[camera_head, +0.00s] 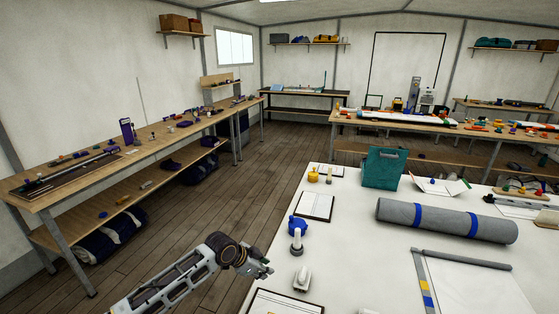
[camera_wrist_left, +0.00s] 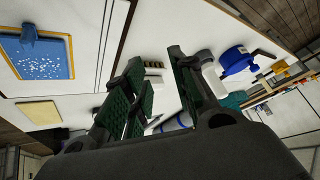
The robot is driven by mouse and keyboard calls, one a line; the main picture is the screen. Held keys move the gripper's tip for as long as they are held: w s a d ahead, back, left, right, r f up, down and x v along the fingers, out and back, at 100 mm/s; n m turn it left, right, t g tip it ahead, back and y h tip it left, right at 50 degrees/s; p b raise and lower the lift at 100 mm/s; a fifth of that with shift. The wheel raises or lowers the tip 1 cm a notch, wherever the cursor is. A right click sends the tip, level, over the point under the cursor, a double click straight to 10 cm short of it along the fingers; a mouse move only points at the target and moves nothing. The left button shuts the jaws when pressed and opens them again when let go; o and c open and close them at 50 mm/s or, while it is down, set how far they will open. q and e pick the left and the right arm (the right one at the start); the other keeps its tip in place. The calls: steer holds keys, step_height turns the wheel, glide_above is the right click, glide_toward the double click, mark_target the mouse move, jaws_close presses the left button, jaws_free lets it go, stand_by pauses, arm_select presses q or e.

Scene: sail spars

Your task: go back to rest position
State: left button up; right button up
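My left arm comes in from the lower left in the head view, and its gripper (camera_head: 262,270) is at the near left edge of the white table (camera_head: 345,255). In the left wrist view the two green-padded fingers of this gripper (camera_wrist_left: 158,88) stand apart with nothing held between them. A blue-topped item (camera_head: 298,227) stands on the table beyond the gripper, and a white item (camera_head: 302,279) stands to its right. My right gripper is in neither view.
The table holds a grey roll with blue bands (camera_head: 446,221), a green bag (camera_head: 384,168) and clipboards (camera_head: 315,206). A blue speckled tray (camera_wrist_left: 36,56) shows in the left wrist view. A long workbench (camera_head: 140,150) lines the left wall. The wooden floor (camera_head: 215,205) between is clear.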

arm_select(q)
steer(key=w+a+f+n+t+y, duration=0.25)
steer(key=w+a+n+t, duration=0.4)
steer(key=w+a, duration=1)
steer(key=s+a+f+n+y, duration=0.1)
steer(key=s+a+f, duration=0.3)
steer(key=f, duration=0.4)
steer(key=s+a+f+y+b, duration=0.1)
steer(key=s+a+f, duration=0.2)
steer(key=f, duration=0.5)
steer(key=s+a+f+n+y, duration=0.15)
steer(key=s+a+f, duration=0.25)
steer(key=f, duration=0.4)
steer(key=s+f+n+g+b, duration=0.1)
steer(key=s+f+g, duration=0.2)
steer(key=s+f, duration=0.9)
steer(key=s+f+g+b, duration=0.1)
steer(key=s+f+g, duration=0.2)
steer(key=s+f, duration=0.9)
steer(key=s+d+f+g, duration=0.1)
steer(key=s+d+f, duration=0.1)
steer(key=s, duration=1)
steer(key=s+d+f+g, duration=0.1)
steer(key=s+d+f, duration=0.1)
steer(key=s, duration=1)
steer(key=s+d+f+n+g+b, duration=0.1)
steer(key=s+d+f+g, duration=0.1)
steer(key=s, duration=1.1)
steer(key=shift+d+f, duration=0.45)
steer(key=shift+f, duration=0.4)
